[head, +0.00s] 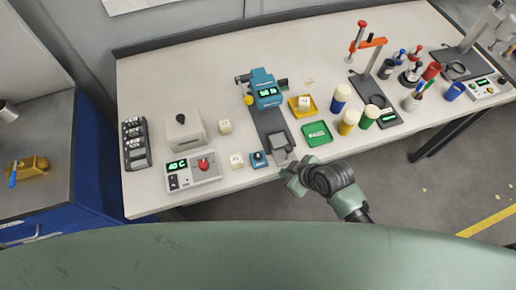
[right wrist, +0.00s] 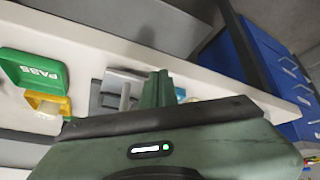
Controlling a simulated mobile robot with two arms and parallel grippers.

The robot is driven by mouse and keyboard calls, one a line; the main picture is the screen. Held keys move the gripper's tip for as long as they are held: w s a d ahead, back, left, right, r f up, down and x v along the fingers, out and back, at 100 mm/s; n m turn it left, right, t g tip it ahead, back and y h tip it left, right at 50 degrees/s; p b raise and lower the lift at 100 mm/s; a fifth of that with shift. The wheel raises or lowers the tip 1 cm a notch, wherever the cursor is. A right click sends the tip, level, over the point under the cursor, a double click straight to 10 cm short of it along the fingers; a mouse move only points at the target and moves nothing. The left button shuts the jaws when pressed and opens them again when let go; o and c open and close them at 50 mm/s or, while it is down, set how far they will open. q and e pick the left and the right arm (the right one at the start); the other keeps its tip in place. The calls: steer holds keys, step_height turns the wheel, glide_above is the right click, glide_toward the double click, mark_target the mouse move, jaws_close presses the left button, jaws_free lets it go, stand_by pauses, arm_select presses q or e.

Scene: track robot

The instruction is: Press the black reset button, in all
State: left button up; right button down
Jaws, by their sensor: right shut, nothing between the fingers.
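A white box with a dark round knob on top (head: 181,118) stands at the left of the bench. In front of it a grey control box (head: 192,176) has a green display, a red knob and small dark buttons at its left. A small blue box (head: 258,159) with a dark round top sits near the front edge. I cannot tell which dark part is the reset button. My right gripper (head: 291,178) is shut and empty at the bench's front edge, right of the blue box and apart from it. Its closed fingers show in the right wrist view (right wrist: 158,90). My left gripper is out of view.
A teal device (head: 264,92) with a grey base stands mid-bench behind my right gripper. A green tray (head: 316,134), a yellow tray (head: 301,113) and several bottles stand to its right. A dark keypad-like rack (head: 135,144) is at the far left.

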mark_target(261, 157)
steer(key=w+a+r+n+y+p, duration=0.1)
steer(key=w+a+r+n, duration=0.2)
steer(key=r+n, duration=0.2)
steer(key=w+a+r+n+y+p, duration=0.1)
steer(key=w+a+r+n+y, duration=0.1)
steer(key=w+a+r+n, duration=0.1)
step_height(261, 157, up, 3)
steer(key=shift+w+a+f+n+y, duration=0.1)
steer(key=shift+w+a+n+y, duration=0.2)
steer(key=shift+a+n, duration=0.65)
steer(key=shift+d, duration=0.2)
step_height(261, 157, down, 9)
steer(key=b, duration=0.7)
stand_by(0.5)
steer(key=shift+f+b, duration=0.3)
steer(key=shift+b, duration=0.05)
